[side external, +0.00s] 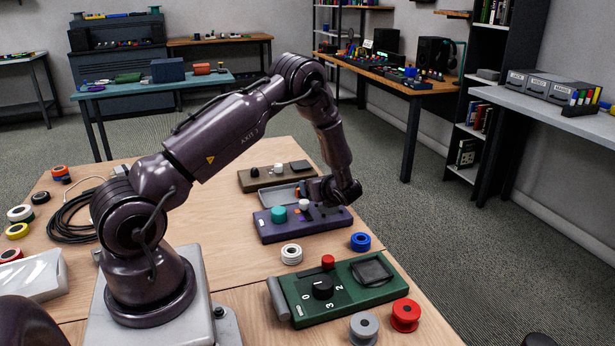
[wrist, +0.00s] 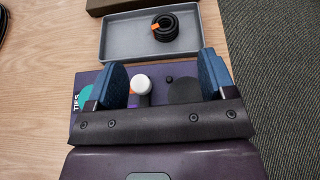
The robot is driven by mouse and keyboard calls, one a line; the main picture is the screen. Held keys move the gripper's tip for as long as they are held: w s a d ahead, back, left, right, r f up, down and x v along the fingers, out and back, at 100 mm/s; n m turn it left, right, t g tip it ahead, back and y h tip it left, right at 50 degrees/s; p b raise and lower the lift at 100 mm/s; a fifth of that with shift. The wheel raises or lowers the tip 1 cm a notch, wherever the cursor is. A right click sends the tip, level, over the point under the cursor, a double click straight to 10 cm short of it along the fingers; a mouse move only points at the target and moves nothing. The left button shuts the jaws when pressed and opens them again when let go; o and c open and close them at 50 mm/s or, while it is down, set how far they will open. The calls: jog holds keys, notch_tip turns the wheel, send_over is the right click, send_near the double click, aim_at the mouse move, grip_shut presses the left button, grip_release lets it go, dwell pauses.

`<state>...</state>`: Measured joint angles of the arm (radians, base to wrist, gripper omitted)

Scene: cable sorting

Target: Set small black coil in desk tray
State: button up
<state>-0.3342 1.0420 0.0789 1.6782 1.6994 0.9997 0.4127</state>
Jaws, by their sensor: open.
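The small black coil (wrist: 181,33), with an orange tie at its left, lies inside the grey desk tray (wrist: 117,42), right of the tray's middle. I cannot make out the coil in the side view, where the tray (side external: 283,196) is partly hidden by my gripper (side external: 328,190). In the wrist view my gripper (wrist: 162,62) is open, with two blue finger pads wide apart and nothing between them. It is over the purple box, on the near side of the tray, apart from the coil.
The purple box (side external: 270,228) carries a teal knob and a white-capped part. A brown box (side external: 262,180) is behind the tray. A green box (side external: 350,293) and several spools stand nearer. A larger black cable coil (side external: 75,222) lies at left. The table edge is close on the right.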

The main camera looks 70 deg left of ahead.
jog(key=s+d+r+n+h, duration=0.3)
jog(key=d+r+n, duration=0.3)
jog(key=r, duration=0.4)
jog(key=s+d+r+n+h, duration=0.25)
jog(key=d+r+n, duration=0.25)
jog(key=d+r, duration=0.3)
jog(key=s+d+r+n+t+h, duration=0.3)
jog(key=s+d, duration=0.3)
jog(key=d, duration=0.3)
jog(key=s+d+r+n+t+h, duration=0.2)
jog(key=s+d+r+n+h, duration=0.1)
jog(key=s+d+r+h, duration=0.2)
jog(key=s+d, duration=0.2)
jog(key=d, duration=0.2)
jog(key=shift+s+t, duration=0.2)
jog(key=shift+t, duration=0.2)
jog(key=shift+r, duration=0.1)
